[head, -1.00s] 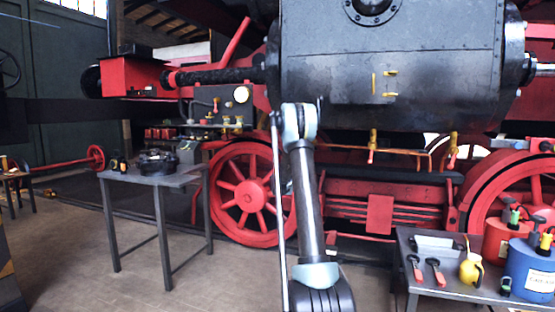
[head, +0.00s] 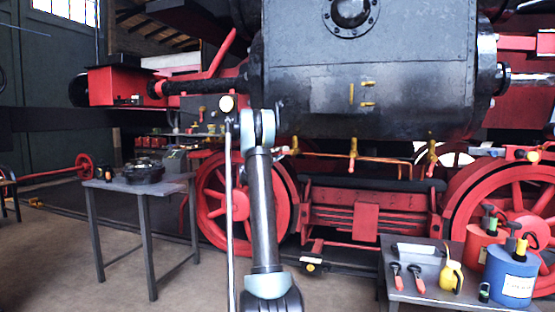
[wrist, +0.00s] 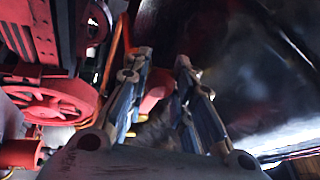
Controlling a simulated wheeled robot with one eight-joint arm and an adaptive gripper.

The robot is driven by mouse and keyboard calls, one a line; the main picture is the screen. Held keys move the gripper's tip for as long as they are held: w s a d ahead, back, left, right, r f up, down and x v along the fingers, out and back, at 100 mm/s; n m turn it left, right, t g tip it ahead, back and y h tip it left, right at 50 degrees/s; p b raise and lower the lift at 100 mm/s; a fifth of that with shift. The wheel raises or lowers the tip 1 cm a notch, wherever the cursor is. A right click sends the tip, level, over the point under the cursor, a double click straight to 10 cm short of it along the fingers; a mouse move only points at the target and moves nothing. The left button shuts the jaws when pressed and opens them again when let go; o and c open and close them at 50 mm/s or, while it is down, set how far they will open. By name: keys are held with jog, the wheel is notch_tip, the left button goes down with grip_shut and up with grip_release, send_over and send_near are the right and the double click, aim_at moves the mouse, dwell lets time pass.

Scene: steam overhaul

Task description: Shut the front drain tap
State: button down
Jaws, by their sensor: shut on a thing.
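Brass drain taps hang on the underside of the big black cylinder (head: 370,90) in the head view: a left tap (head: 294,147) just right of my arm, a middle tap (head: 353,152) and a right tap (head: 432,155). I cannot tell for sure which is the front one. My gripper is hidden behind my arm in the head view. In the wrist view my gripper (wrist: 164,62) has its two fingers on either side of a red handle (wrist: 156,88), shut on it beside the dark cylinder surface. Its lower end is hidden by the fingers and palm.
An orange pipe (wrist: 115,50) runs left of the fingers in the wrist view, near a red wheel (wrist: 50,100). A grey table (head: 140,187) stands left. A tool bench (head: 400,258) at lower right holds red-handled tools, a yellow oiler (head: 451,276) and a blue can (head: 510,272).

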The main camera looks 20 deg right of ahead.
jog(key=shift+s+r+g, duration=0.1)
jog(key=shift+r+g, duration=0.05)
jog(key=shift+g, duration=0.15)
jog(key=c, duration=1.3)
grip_release()
jog(key=shift+c, duration=0.2)
jog(key=shift+s+a, duration=0.25)
jog(key=shift+a, duration=0.3)
jog(key=v, duration=1.1)
jog(key=shift+f, duration=0.25)
jog(key=shift+d, duration=0.1)
